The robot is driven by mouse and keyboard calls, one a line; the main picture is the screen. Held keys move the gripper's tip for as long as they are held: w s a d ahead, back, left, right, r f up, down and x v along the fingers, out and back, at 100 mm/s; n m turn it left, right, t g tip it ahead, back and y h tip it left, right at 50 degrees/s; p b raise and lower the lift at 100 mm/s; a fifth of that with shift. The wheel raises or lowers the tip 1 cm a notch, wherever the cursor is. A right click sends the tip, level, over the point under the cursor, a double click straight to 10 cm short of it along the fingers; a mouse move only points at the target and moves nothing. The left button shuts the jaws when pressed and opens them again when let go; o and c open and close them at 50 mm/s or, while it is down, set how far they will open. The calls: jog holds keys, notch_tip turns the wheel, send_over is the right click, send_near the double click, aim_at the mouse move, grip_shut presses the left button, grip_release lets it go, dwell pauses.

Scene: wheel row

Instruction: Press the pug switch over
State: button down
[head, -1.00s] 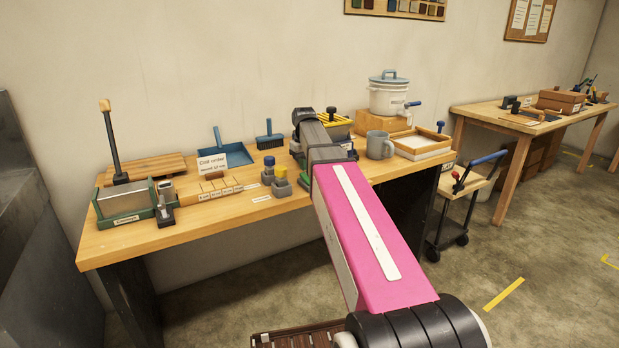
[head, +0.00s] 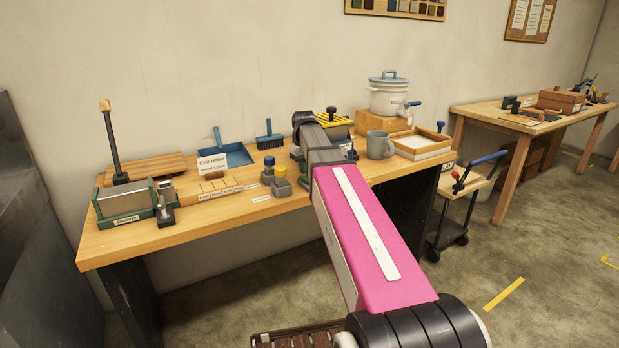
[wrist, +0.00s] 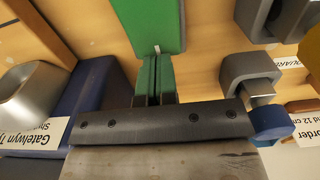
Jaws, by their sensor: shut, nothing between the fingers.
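My gripper (wrist: 158,70) is shut and empty, its two green fingers side by side in the wrist view. A green block (wrist: 150,20) with a small pale mark lies just beyond the fingertips; I cannot tell whether they touch. A small green edge (head: 303,182) also shows beside my arm in the head view. I cannot clearly make out which part is the pug switch. My arm hides much of that spot in the head view, including the fingers.
In the wrist view, a grey block (wrist: 248,72) is right of the fingers and a blue body (wrist: 92,100) left.

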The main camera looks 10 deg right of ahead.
jog(key=shift+w+a+r, duration=0.1)
jog(key=shift+w+a, duration=0.2)
jog(key=shift+w, duration=0.65)
jog(key=shift+w+a+r, duration=0.15)
jog(key=shift+w+a, duration=0.15)
jog(key=shift+w, duration=0.65)
jog(key=shift+w+a+r, duration=0.1)
jog(key=shift+w+a, duration=0.2)
jog(key=shift+w, duration=0.65)
notch_tip(320, 180, up, 8)
jog(key=shift+s, duration=0.15)
